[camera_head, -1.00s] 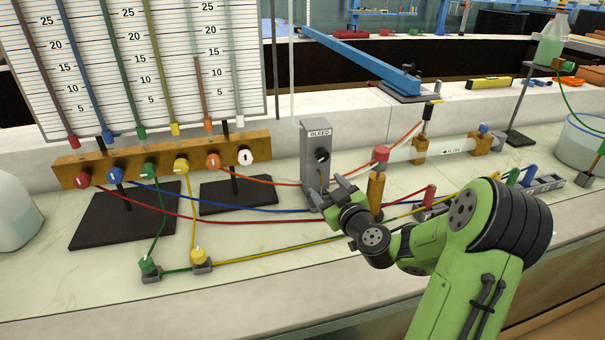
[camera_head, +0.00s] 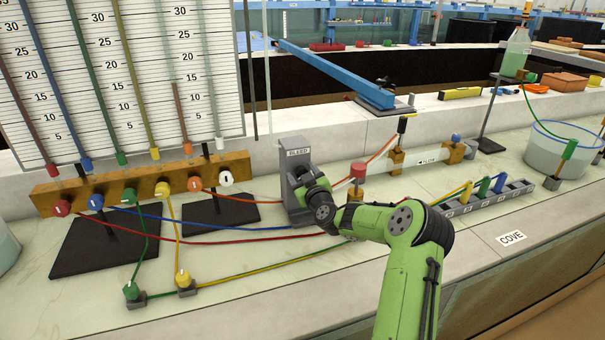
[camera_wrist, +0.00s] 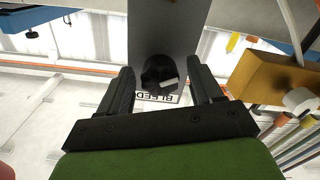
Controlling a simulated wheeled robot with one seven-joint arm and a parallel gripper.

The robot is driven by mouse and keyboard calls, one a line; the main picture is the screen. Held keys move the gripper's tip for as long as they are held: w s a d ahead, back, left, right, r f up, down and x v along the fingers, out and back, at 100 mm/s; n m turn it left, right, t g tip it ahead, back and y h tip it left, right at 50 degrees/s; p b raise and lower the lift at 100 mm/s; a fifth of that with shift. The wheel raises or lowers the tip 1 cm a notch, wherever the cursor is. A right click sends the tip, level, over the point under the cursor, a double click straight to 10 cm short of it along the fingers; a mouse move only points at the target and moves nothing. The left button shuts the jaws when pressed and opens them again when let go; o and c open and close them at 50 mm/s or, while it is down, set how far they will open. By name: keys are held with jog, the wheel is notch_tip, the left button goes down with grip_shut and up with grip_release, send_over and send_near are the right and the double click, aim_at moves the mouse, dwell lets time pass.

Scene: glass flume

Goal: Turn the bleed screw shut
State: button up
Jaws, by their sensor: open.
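The bleed screw is a black knob with a white mark (camera_wrist: 160,73) on a grey upright block (camera_head: 293,164) labelled BLEED. In the wrist view the knob lies between the two fingers of my gripper (camera_wrist: 160,88), with a gap visible on each side. The fingers are open, and I cannot tell how far the knob reaches in between them. In the head view my gripper (camera_head: 305,183) is at the front of the block, and my own wrist hides the knob.
A wooden manifold (camera_head: 135,184) with coloured valves stands left of the block, under a gauge board (camera_head: 115,75). Coloured tubes cross the counter in front. A red-capped wooden post (camera_head: 357,176) stands close right of my gripper.

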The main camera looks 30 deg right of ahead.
jog(key=shift+w, duration=0.1)
jog(key=shift+c, duration=0.3)
jog(key=c, duration=1)
